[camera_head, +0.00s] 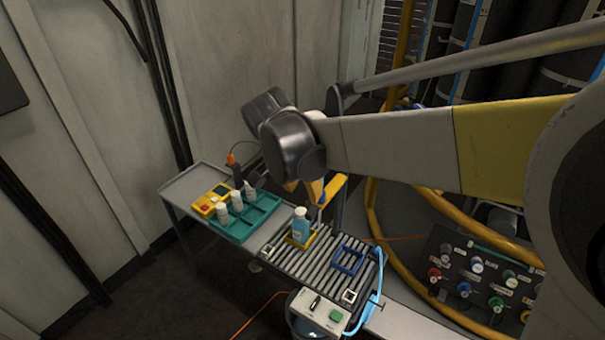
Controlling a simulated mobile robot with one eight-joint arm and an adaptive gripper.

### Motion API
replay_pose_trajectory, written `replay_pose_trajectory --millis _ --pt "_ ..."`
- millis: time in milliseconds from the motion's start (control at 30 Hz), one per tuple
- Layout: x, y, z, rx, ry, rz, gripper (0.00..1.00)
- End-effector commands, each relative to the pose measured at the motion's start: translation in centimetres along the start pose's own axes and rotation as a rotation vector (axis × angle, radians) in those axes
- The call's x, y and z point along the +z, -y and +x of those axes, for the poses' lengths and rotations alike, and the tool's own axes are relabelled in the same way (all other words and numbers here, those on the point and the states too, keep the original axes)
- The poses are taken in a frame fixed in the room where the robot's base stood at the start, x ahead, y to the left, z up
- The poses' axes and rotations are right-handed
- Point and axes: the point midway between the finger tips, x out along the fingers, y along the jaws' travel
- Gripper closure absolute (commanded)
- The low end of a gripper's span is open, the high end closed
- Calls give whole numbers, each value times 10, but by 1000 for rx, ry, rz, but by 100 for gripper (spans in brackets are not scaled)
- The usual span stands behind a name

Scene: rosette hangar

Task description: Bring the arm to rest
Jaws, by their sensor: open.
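My arm reaches in from the right edge of the view, over the roller bench, with its wrist joint above the bench's back edge. My gripper (317,192) hangs below the wrist, partly hidden by it, with yellow fingers pointing down. It is open and nothing shows between the fingers. A light blue bottle with a white cap (300,227) stands upright in a yellow frame (299,241) on the rollers, just below and left of the gripper. The gripper appears apart from it, though the depth is hard to judge.
A blue empty frame (347,260) sits on the rollers (309,263). A green tray (258,218) holds several white bottles, beside a yellow device (211,200). A control box (318,310) is at the bench front. A yellow tube rail (372,225) and knob panel (473,280) stand at right.

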Motion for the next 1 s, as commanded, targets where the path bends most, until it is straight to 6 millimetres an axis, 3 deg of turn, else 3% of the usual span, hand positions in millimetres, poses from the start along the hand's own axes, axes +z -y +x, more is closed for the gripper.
replay_pose_trajectory --millis 233,367,567,800,1000 --pt "0 -1 0 -1 0 -1 59" --pt "-5 -21 -8 -22 6 -33 59" --pt "-8 -100 -34 -122 1 -186 59" --pt "17 -192 -48 -250 -90 -391 59" --pt "41 -233 -43 -296 -183 -507 59"
